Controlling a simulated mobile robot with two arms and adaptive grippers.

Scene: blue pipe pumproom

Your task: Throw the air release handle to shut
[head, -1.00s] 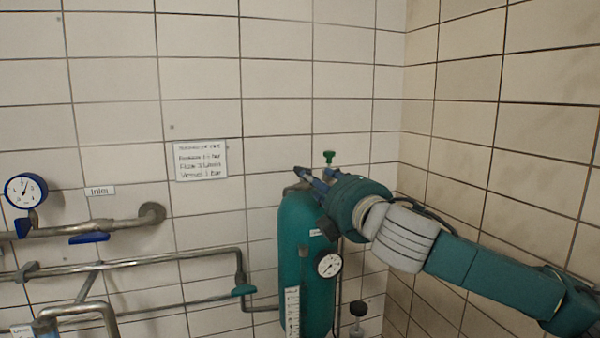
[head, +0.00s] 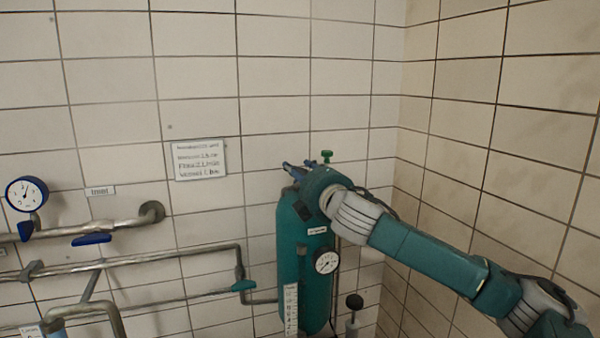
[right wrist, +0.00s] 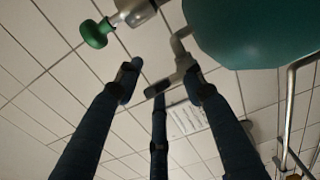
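A grey metal pipe fitting with a crossbar (right wrist: 172,80) joins the top of the green vessel in the right wrist view; the crossbar looks like the air release handle, though no label confirms it. My right gripper (head: 290,168) is at the vessel's top in the head view. In the right wrist view its dark blue fingers (right wrist: 158,85) are spread, with the crossbar between or just beyond their tips. I cannot tell whether they touch it. My left gripper is in neither view.
The green vessel (head: 290,235) carries a round gauge (head: 326,262). A green knob (head: 326,155) stands behind my right gripper and shows close by in the right wrist view (right wrist: 96,33). Pipes with blue levers (head: 92,239) run along the left wall. A tiled wall closes the right side.

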